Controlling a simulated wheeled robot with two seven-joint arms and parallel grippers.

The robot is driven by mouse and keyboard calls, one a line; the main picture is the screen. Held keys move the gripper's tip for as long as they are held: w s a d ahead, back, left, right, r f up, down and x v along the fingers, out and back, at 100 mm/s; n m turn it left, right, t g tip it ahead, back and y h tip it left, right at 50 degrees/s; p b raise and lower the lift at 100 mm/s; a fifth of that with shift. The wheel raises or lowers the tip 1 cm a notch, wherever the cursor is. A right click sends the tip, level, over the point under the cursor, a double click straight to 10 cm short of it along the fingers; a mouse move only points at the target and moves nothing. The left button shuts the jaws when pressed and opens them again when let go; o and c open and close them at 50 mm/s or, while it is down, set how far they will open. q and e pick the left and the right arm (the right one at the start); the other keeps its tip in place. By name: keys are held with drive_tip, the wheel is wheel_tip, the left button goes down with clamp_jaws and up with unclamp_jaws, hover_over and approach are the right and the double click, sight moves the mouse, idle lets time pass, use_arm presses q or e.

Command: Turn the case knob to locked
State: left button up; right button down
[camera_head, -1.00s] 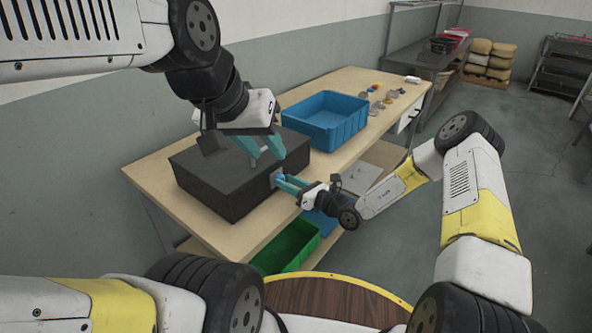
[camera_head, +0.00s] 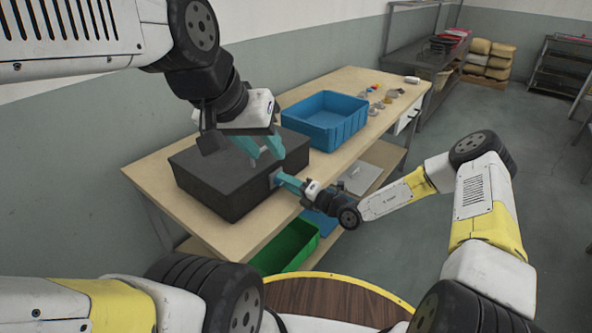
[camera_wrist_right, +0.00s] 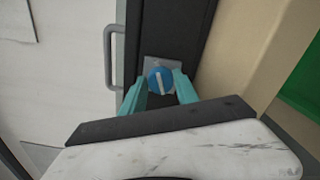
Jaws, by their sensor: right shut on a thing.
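The case (camera_head: 215,180) is a dark grey box on the wooden table. Its blue round knob (camera_wrist_right: 160,80) with a white pointer line sits on a small grey plate (camera_wrist_right: 149,64) on the case's front face. In the right wrist view the line is nearly upright, tilted slightly. My right gripper (camera_head: 279,180) is at the front face, shut on the knob, with one teal finger on each side; it also shows in the wrist view (camera_wrist_right: 162,86). In the head view the knob is hidden by the fingers. My left gripper (camera_head: 262,153) is over the case top, fingers apart, with nothing visible between them.
A blue bin (camera_head: 326,119) stands behind the case, with several small items beyond it on the table (camera_head: 150,172). A green bin (camera_head: 287,246) sits below the table front. A grey handle (camera_wrist_right: 109,58) shows beside the case in the wrist view.

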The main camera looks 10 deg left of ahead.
drive_tip(key=shift+d+f+m, duration=0.1)
drive_tip(key=shift+f+m, duration=0.05)
drive_tip(key=shift+m, duration=2.05)
drive_tip(key=c, duration=0.9)
unclamp_jaws()
drive_tip(key=shift+c, duration=0.2)
drive_tip(key=v, duration=0.7)
drive_tip(key=shift+s+d, duration=0.15)
drive_tip(key=shift+d, duration=0.2)
